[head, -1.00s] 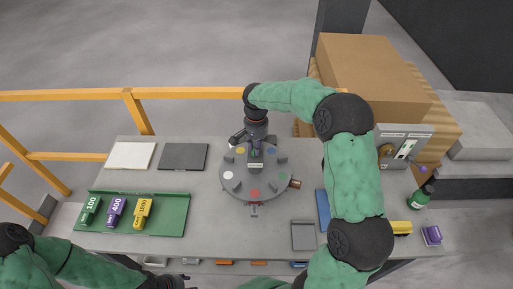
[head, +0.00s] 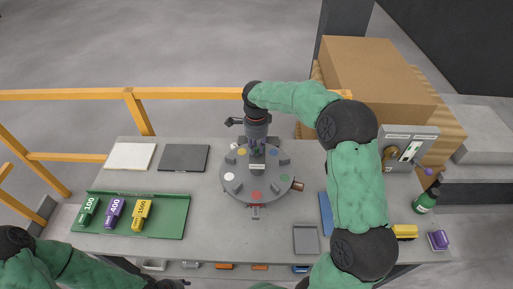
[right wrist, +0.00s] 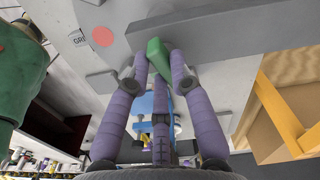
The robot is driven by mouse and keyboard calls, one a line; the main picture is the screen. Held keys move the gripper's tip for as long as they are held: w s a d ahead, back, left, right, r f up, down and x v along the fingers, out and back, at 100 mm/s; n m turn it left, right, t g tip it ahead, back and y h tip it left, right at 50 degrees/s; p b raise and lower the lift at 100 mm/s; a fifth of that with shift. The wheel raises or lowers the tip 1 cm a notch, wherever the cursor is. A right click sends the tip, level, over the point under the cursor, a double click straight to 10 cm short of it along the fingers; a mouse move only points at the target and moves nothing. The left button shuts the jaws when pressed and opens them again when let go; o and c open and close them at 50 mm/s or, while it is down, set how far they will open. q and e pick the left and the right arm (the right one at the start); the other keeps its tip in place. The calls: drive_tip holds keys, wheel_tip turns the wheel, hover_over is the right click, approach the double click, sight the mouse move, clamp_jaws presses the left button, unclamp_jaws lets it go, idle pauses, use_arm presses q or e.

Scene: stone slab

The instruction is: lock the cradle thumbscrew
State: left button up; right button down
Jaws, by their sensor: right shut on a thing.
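My right gripper (head: 257,154) points down over the middle of the round grey turntable (head: 233,186), which carries coloured dots and small grey blocks. In the right wrist view its purple fingers (right wrist: 160,62) are closed around a green block-like piece (right wrist: 156,50), which looks like the thumbscrew's handle. A blue part (right wrist: 145,104) shows behind the fingers. The gripper hides most of the cradle and the screw's lower end in the head view. My left gripper (head: 167,284) shows only in part at the bottom edge, and its fingers are not clear.
A grey panel (head: 423,135), a green bottle (head: 426,202) and a purple item (head: 439,240) stand at right, beyond my right arm.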

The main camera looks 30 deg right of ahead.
sight(256, 148)
drive_tip(key=shift+w+m+b, duration=0.15)
drive_tip(key=shift+m+b, duration=0.15)
drive_tip(key=shift+m, duration=1.5)
drive_tip(key=c, duration=1.1)
unclamp_jaws()
drive_tip(key=shift+r, duration=0.1)
wheel_tip(256, 148, up, 12)
